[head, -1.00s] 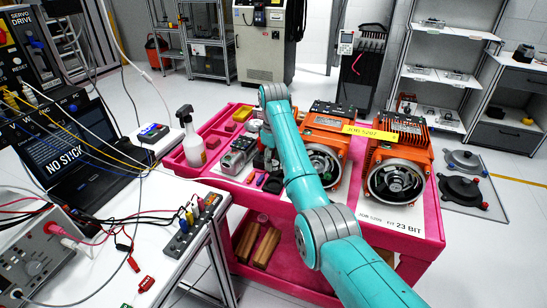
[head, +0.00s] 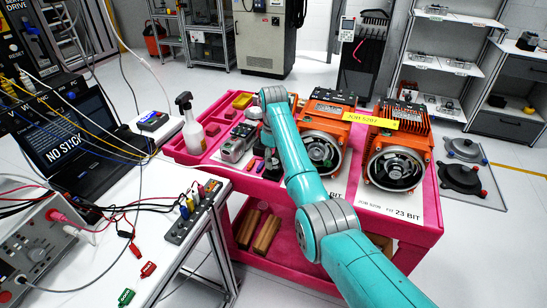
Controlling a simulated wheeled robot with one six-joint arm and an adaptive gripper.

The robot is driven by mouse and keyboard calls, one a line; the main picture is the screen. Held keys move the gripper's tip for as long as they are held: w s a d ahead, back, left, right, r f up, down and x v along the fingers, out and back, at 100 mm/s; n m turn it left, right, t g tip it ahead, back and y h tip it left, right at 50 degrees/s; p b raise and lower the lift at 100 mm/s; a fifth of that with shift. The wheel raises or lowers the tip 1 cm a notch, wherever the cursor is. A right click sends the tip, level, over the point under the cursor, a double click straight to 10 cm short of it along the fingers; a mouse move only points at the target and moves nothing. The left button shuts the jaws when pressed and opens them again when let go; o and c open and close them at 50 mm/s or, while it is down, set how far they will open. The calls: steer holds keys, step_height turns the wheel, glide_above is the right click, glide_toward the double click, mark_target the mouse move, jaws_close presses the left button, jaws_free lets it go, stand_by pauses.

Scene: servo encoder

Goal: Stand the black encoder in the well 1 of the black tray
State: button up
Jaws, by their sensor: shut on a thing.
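My arm reaches from the lower right over the pink cart (head: 400,232), its wrist bent down above the cart's middle. My gripper (head: 270,166) shows as a small dark shape partly behind my arm, low over the cart top. It is shut on a dark thing that blends with it; this looks like the black encoder, but its outline and tilt are unclear. I cannot make out the black tray or its well 1; they may be hidden by my arm or too small to tell.
Orange motors (head: 398,155) stand on the cart's right. A yellow label (head: 370,120) spans the motors. A white bench (head: 90,262) with a laptop and cables is at left.

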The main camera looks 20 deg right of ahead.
steer(key=shift+f, duration=0.65)
steer(key=o, duration=1.2)
steer(key=shift+c, duration=0.5)
steer(key=shift+r, duration=0.15)
